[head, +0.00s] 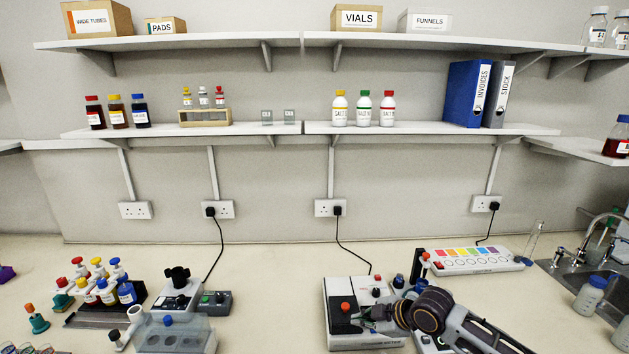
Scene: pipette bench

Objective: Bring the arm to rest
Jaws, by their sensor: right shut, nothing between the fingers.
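My right arm comes in from the lower right over the bench. My right gripper (366,316) is shut and empty, pointing left. In the picture it overlaps the right side of a white and black device with a red knob (345,307). I cannot tell whether it touches the device. The arm hides part of another device (425,342) behind and below it. My left gripper is not in view.
A strip with coloured squares (470,260) lies behind the arm, with a sink (570,270) to its right. At left are a rack of colour-capped bottles (105,288), a small device (180,292) and a clear box (175,335). Bench between left and middle devices is clear. Shelves hang above.

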